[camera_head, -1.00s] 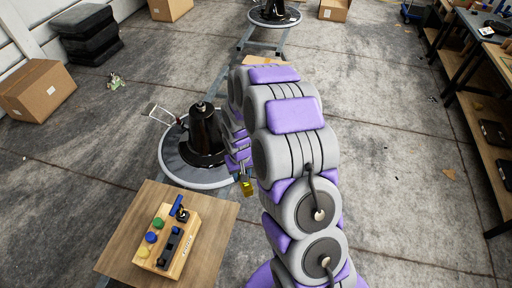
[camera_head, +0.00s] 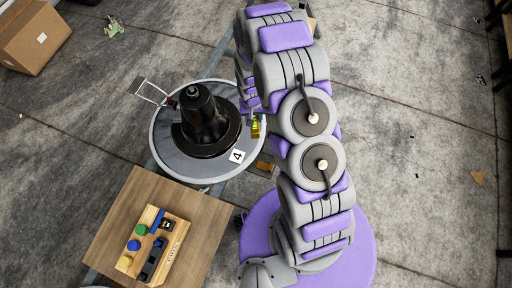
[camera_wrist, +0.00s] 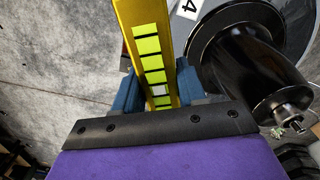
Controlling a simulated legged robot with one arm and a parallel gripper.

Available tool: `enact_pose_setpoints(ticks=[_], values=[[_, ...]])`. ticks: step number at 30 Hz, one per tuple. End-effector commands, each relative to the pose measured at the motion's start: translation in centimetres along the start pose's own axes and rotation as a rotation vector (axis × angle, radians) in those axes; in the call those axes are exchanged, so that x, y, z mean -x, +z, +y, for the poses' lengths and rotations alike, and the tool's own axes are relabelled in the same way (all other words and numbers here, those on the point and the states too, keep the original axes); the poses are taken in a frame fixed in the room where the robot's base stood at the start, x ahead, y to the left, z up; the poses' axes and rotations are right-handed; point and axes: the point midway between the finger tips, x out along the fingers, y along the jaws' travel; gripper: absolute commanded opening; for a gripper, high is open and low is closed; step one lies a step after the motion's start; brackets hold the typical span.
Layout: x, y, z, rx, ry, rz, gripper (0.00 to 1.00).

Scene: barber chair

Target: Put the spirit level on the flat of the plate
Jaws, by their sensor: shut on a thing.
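My gripper (camera_wrist: 158,92) is shut on a yellow spirit level (camera_wrist: 145,38), which stands out from the blue fingers in the wrist view. In the head view the level (camera_head: 256,127) shows as a small yellow piece beside my arm, over or near the right rim of the round grey plate (camera_head: 178,160). The plate carries a black conical column (camera_head: 205,118) and a white label with a 4 (camera_head: 237,156). In the wrist view the plate (camera_wrist: 210,10) and the column (camera_wrist: 245,62) are right of the level. I cannot tell whether the level touches the plate.
A wooden table (camera_head: 205,235) at the lower left holds a wooden block with coloured knobs (camera_head: 153,243). A footrest frame (camera_head: 150,92) sticks out at the plate's upper left. A cardboard box (camera_head: 32,38) stands at the far left. The concrete floor at right is mostly clear.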

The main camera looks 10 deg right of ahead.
Motion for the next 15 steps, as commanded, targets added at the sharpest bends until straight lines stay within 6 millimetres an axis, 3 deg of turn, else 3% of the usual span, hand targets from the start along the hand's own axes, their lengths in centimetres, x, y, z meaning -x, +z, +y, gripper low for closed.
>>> enact_pose_setpoints(ticks=[1, 10, 15], values=[[-2.0, 0.4, -0.2, -0.022, 0.006, -0.005, 0.0], [-12.8, 2.8, -0.9, -0.184, 0.007, -0.003, 0.0], [-18.7, 5.5, -1.4, -0.272, 0.001, -0.007, 0.0]])
